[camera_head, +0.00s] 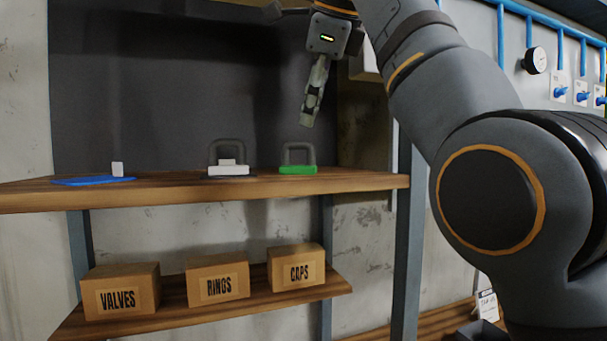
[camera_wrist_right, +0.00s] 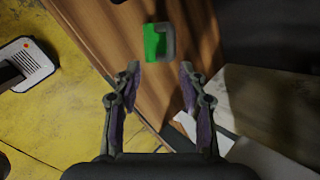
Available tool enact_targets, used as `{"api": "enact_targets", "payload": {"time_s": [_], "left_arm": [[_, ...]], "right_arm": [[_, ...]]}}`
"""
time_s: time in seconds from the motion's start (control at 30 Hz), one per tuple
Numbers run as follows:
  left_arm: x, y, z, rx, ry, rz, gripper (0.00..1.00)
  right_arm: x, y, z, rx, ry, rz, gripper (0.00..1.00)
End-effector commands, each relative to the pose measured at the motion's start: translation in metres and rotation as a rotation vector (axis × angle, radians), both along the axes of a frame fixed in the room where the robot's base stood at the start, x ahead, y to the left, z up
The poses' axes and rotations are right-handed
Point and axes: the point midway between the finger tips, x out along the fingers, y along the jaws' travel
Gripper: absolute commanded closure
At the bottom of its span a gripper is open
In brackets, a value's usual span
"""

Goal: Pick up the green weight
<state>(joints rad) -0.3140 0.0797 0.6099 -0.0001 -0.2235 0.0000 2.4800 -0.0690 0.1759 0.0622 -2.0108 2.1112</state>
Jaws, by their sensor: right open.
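The green weight (camera_head: 298,170) stands on the upper wooden shelf near its right end, with a grey loop handle rising from its green base. It also shows in the right wrist view (camera_wrist_right: 155,42), at the top middle, beyond the fingertips. My right gripper (camera_head: 308,122) hangs above the shelf, a little up and right of the weight in the head view, apart from it. In the right wrist view its two fingers (camera_wrist_right: 160,68) are spread with nothing between them. My left gripper is not in view.
A white weight (camera_head: 229,170) with a grey handle stands left of the green one. A blue flat piece with a white block (camera_head: 95,180) lies farther left on the wooden shelf (camera_head: 350,182). Boxes marked VALVES (camera_head: 120,290), RINGS (camera_head: 217,278) and CAPS (camera_head: 296,268) stand on the lower shelf.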

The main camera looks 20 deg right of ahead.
Motion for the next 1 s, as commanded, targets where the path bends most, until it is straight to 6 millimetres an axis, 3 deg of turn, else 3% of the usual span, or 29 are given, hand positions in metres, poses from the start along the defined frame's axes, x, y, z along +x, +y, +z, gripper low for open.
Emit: {"api": "enact_targets", "payload": {"time_s": [0.07, 0.17, 0.43, 0.6, 0.73, 0.83, 1.0], "left_arm": [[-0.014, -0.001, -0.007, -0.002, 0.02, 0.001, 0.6], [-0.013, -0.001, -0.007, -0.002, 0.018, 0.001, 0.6], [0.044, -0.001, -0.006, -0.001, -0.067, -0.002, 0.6], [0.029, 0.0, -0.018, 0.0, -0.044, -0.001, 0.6], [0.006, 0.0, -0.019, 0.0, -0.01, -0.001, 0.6], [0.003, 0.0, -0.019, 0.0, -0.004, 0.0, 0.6], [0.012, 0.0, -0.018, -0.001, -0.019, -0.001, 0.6]], "right_arm": [[0.007, 0.001, -0.011, 0.0, 0.003, 0.001, 0.58], [0.009, 0.001, -0.013, -0.001, 0.002, 0.001, 0.58], [0.024, -0.003, -0.027, 0.001, 0.004, 0.001, 0.58], [0.043, -0.004, -0.05, 0.0, 0.003, 0.001, 0.58], [0.045, -0.004, -0.05, 0.0, 0.002, 0.001, 0.58], [0.045, -0.004, -0.05, -0.001, 0.002, 0.001, 0.58], [0.045, -0.004, -0.05, 0.0, 0.002, 0.0, 0.81]]}}
